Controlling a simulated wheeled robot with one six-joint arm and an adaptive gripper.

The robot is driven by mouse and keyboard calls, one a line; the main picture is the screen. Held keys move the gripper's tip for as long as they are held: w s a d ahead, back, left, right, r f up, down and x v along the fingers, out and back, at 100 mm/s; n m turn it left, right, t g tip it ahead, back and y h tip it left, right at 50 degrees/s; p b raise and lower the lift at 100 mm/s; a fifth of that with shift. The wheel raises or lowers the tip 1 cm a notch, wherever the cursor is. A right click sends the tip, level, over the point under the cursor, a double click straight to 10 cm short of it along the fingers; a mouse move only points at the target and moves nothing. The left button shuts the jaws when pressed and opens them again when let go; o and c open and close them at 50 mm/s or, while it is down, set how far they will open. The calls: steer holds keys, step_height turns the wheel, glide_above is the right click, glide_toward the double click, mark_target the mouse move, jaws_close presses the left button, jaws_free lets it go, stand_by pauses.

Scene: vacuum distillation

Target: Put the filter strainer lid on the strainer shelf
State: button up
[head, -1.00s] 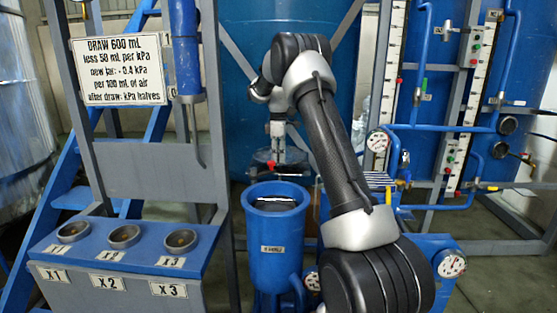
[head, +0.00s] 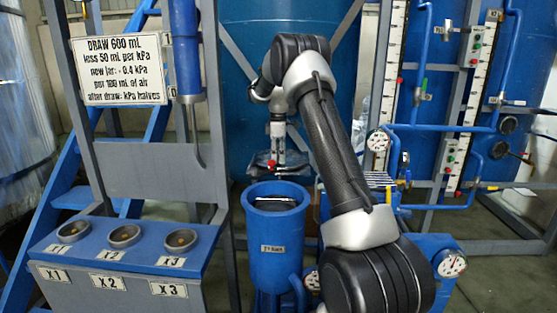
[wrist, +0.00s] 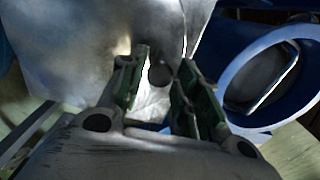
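The open blue strainer pot (head: 276,250) stands in the middle of the head view. It also shows at the right of the wrist view (wrist: 236,100), with a pale bar or rim inside its mouth. My gripper (head: 277,150) is just behind and above the pot. A small red part (head: 271,163) shows at its tip, over a grey flat surface (head: 290,166). In the wrist view, my fingers (wrist: 158,85) stand apart with a dark round knob (wrist: 160,75) between their tips. Whether they touch it is unclear. A grey metal surface (wrist: 85,45) lies beyond; I cannot separate lid from shelf.
A blue bench with several cups (head: 124,236) stands at the left, below a sign (head: 120,68). Gauges (head: 378,141) and blue pipes fill the right side. A large blue tank (head: 240,90) is close behind my gripper.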

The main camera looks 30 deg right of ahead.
step_height(320, 180, up, 10)
steer(key=s+a+r+m+t, duration=0.1)
steer(key=s+a+r+m, duration=0.2)
steer(key=s, duration=0.4)
steer(key=s+a+r, duration=0.3)
steer(key=s+r, duration=0.2)
steer(key=s, duration=0.1)
steer(key=s+a+r+m+t, duration=0.1)
steer(key=s+a+r+m, duration=0.2)
steer(key=s, duration=0.4)
steer(key=s+a+f+m, duration=0.1)
steer(key=s+f, duration=0.1)
steer(key=s, duration=0.6)
steer(key=s+a+f+m+t, duration=0.1)
steer(key=s+a+f+m, duration=0.1)
steer(key=s, duration=0.6)
steer(key=s+a+f+m+t, duration=0.1)
steer(key=s+f, duration=0.3)
steer(key=s, duration=0.4)
steer(key=shift+a+m, duration=0.6)
steer(key=shift+a, duration=0.05)
